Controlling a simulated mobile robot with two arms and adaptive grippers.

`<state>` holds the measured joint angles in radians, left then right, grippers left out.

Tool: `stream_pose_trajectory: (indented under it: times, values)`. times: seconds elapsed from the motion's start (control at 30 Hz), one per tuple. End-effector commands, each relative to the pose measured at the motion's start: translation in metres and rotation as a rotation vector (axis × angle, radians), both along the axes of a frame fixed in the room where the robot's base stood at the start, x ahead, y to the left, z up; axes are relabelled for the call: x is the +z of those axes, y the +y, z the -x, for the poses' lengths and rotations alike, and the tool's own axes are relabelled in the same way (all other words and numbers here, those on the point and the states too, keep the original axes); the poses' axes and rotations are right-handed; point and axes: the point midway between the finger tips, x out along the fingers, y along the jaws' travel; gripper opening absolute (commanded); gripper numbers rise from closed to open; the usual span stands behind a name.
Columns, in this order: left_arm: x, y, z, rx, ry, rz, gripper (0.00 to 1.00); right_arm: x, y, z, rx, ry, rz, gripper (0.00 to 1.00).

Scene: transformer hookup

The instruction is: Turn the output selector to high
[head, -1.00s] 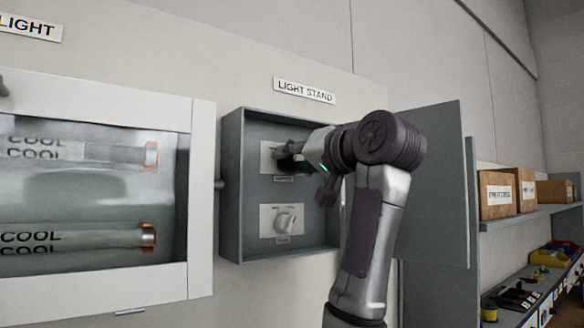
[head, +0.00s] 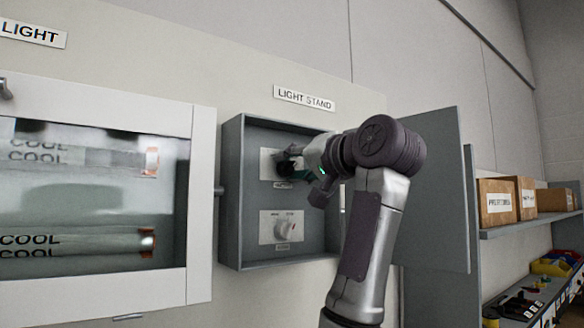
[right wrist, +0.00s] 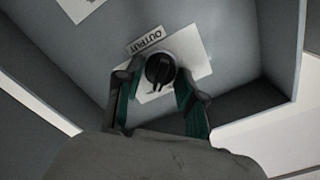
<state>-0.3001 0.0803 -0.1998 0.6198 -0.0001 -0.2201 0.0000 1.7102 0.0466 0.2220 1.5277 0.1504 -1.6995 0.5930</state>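The output selector (right wrist: 160,70) is a round black knob on a white plate in the right wrist view, beside a label (right wrist: 145,40) reading OUTPUT. It is inside the grey box (head: 232,190) under the LIGHT STAND sign. In the head view my right gripper (head: 285,164) is in front of the upper plate and hides the knob. In the right wrist view my right gripper (right wrist: 158,85) has its fingers apart, one on each side of the knob. I cannot tell whether they touch it. My left gripper is not in view.
A second plate with a pale knob (head: 284,230) sits below in the box. The box's open door (head: 440,190) stands to the right, behind my right arm. A glass-fronted cabinet (head: 202,200) is on the left. Cardboard boxes (head: 497,203) stand on a shelf at far right.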

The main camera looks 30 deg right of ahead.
Motion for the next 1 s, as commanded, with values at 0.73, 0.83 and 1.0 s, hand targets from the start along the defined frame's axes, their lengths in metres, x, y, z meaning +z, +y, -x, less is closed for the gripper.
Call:
stream_pose_trajectory:
  times: [0.73,0.83,1.0]
  values:
    - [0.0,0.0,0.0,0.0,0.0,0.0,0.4,0.001,-0.008,0.053,-0.001,-0.004,0.001,0.58]
    - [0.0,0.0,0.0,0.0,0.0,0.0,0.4,0.0,-0.012,0.078,-0.001,-0.004,0.001,0.58]
    - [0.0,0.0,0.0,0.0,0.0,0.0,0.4,0.003,-0.02,0.105,-0.013,-0.014,0.003,0.58]
